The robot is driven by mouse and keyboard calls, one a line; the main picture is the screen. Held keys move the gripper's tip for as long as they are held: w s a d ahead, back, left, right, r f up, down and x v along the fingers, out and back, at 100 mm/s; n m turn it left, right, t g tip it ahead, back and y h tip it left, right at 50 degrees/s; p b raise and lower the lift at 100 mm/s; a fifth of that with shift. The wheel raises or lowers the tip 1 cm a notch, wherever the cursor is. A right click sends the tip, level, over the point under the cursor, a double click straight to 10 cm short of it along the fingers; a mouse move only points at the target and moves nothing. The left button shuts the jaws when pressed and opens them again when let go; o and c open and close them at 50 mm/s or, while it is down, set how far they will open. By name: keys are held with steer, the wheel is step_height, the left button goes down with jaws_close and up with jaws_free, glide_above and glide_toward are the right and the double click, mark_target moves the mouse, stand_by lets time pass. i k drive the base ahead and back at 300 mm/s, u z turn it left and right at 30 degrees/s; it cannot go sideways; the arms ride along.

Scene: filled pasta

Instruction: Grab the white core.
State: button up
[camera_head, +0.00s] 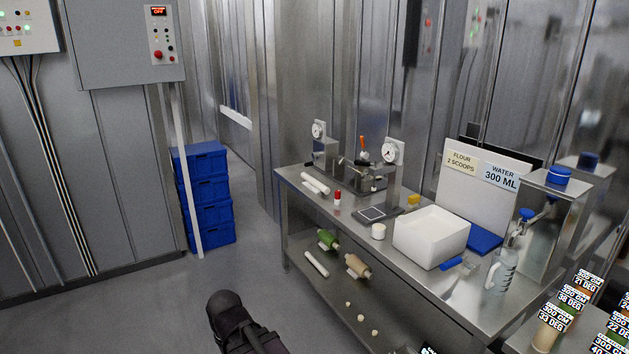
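A thin white cylinder (316,263) lies on the lower shelf of the steel table, at its left end. It looks like a white core. Beside it lie a green roll (328,239) and a tan roll (357,266), both with pale ends. Two more slim white rods (315,183) lie side by side on the table top at its left end. I cannot tell for sure which of these is the white core. A dark part of my arm shows at the bottom centre, apart from the shelf. My gripper's fingers are not visible.
The steel table (445,289) carries a white tub (431,236), a machine with gauges (370,176), a scale (377,214) and a bottle (502,268). Several small pale pieces (361,318) lie on the lower shelf. Blue crates (205,190) stand at the back left. The floor between is clear.

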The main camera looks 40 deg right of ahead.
mark_target(324, 189)
steer(key=z, duration=0.55)
steer(key=i, duration=1.05)
steer(key=z, duration=0.55)
